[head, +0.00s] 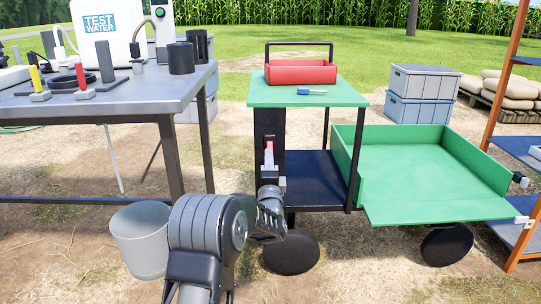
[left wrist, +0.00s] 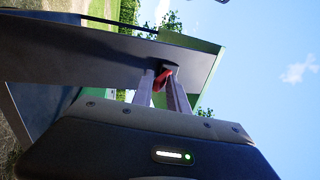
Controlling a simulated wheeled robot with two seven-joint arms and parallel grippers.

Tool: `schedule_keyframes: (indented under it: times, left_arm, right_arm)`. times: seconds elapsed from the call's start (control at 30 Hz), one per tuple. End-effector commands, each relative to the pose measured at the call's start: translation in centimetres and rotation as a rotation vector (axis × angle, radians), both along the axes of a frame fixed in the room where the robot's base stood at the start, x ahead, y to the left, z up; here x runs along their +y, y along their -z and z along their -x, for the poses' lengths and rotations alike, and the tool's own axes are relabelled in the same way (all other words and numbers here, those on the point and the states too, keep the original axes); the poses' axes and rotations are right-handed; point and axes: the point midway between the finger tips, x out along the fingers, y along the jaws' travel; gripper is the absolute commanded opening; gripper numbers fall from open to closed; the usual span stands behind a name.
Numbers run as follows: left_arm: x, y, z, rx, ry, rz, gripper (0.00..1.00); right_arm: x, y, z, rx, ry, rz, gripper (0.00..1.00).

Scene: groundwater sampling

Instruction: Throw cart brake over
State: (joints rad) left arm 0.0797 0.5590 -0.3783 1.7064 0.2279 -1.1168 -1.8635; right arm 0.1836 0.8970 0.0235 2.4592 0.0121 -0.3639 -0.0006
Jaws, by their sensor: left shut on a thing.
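The cart brake is a red-handled lever (head: 269,150) on the dark upright panel at the cart's front left, below the green top. The lever stands about upright. My left gripper (head: 269,166) is at the panel, shut on the lever. In the left wrist view the red handle (left wrist: 161,80) shows between the two fingers of the left gripper (left wrist: 165,84); the fingers hide part of it. The lever's pivot is hidden. My right gripper is in neither view.
The cart's green top (head: 345,96) carries a red toolbox (head: 300,73) and a blue-handled tool (head: 311,91). A green tray (head: 430,185) extends right. A grey worktable (head: 140,97) and bucket (head: 141,240) stand left; an orange-framed shelf (head: 503,75) stands right.

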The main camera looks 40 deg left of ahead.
Motion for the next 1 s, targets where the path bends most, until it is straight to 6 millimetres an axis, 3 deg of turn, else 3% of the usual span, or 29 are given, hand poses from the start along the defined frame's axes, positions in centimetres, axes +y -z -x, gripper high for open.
schedule_keyframes:
  times: [0.33, 0.67, 0.7, 0.83, 1.0]
  left_arm:
    - [1.0, 2.5, -1.2, -0.084, -0.003, -0.072, 0.0]
    - [1.4, 2.6, -1.5, -0.122, -0.002, -0.096, 0.0]
    - [1.4, 2.6, -1.5, -0.122, -0.003, -0.096, 0.26]
    - [1.4, 2.5, -1.5, -0.124, -0.003, -0.097, 0.36]
    - [1.3, 2.5, -1.5, -0.125, -0.003, -0.097, 0.36]
  right_arm:
    - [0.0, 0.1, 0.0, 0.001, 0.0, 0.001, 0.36]
    - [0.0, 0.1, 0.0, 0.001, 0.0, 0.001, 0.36]
    - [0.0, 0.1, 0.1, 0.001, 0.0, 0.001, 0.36]
    - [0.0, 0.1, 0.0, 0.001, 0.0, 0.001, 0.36]
    - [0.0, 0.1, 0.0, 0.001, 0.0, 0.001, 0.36]
